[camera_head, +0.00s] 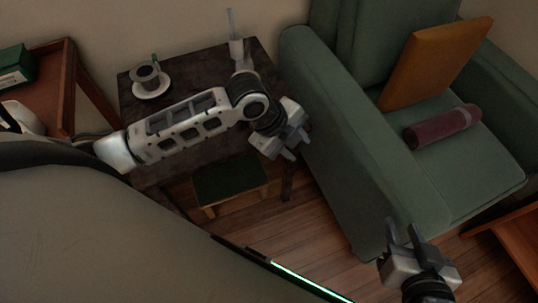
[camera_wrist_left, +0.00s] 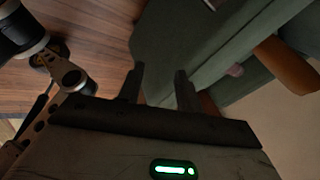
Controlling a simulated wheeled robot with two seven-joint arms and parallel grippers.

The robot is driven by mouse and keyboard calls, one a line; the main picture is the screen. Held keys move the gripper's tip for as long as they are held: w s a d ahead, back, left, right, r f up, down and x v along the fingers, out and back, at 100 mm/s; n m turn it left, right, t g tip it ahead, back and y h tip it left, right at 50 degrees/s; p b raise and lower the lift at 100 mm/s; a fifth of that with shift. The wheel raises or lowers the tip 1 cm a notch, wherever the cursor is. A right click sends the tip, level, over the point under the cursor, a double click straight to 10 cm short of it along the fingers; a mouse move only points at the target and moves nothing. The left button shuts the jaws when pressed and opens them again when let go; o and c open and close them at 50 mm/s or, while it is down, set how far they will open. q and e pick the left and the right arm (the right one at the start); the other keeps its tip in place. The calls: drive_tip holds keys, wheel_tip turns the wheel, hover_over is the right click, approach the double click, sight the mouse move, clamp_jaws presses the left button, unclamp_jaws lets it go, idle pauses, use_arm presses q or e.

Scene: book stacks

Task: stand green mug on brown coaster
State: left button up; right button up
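A small greyish mug (camera_head: 147,77) stands on a pale saucer (camera_head: 153,91) on the dark side table (camera_head: 133,104). Its colour is too dim to call green with certainty. I cannot make out a brown coaster; my left arm covers much of the tabletop. My left gripper (camera_head: 296,147) is beyond the table's right edge, near the green armchair's arm, and away from the mug. In the left wrist view its two fingers (camera_wrist_left: 160,88) are apart with nothing between them. My right gripper (camera_head: 405,237) is open and empty in front of the armchair.
The green armchair (camera_head: 350,150) holds an orange cushion (camera_head: 436,62) and a maroon roll (camera_head: 441,127). A pale slim vessel (camera_head: 237,50) stands at the table's back. A dark-topped stool (camera_head: 230,181) is below the table. A wooden shelf (camera_head: 62,90) is at left.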

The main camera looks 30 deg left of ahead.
use_arm(q)
drive_tip(key=s+d+n+t+h, duration=0.2)
drive_tip(key=s+d+n+t, duration=0.15)
drive_tip(key=n, duration=0.45)
drive_tip(key=s+a+r+n+t+y, duration=0.2)
drive_tip(key=s+a+n+t, duration=0.2)
drive_tip(key=n, duration=0.8)
drive_tip(key=shift+s+a+r+t+y, duration=0.2)
drive_tip(key=shift+s+t+y, duration=0.15)
drive_tip(key=shift+s, duration=0.7)
use_arm(e)
drive_tip(key=shift+r, duration=0.1)
